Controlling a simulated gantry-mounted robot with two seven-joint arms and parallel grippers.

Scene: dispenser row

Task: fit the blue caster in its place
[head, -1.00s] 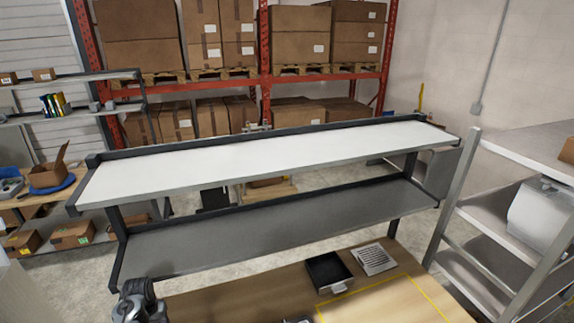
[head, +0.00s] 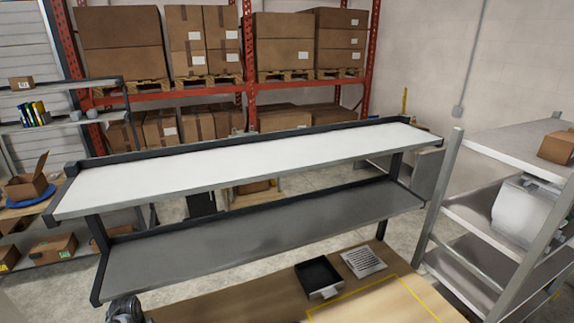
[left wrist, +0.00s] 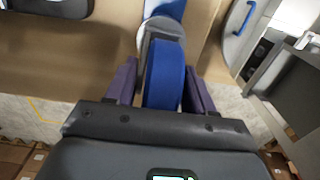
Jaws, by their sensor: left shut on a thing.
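The blue caster (left wrist: 165,84) is between the two purple fingers of my left gripper (left wrist: 162,70) in the left wrist view. Its blue wheel and light grey bracket show, and the fingers press on both sides of it. The far end of the caster passes toward the top of that view, in front of a brown surface. In the head view only a dark piece of my left arm shows at the bottom left edge; the caster cannot be made out there. My right gripper is in neither view. I cannot make out the caster's place.
A wooden table (head: 232,302) at the front holds a black tray (head: 319,275), a white slotted panel (head: 363,262) and a yellow outline. A two-level bench (head: 240,165) with a clear white top stands behind it. A metal shelf rack (head: 448,195) stands at the right.

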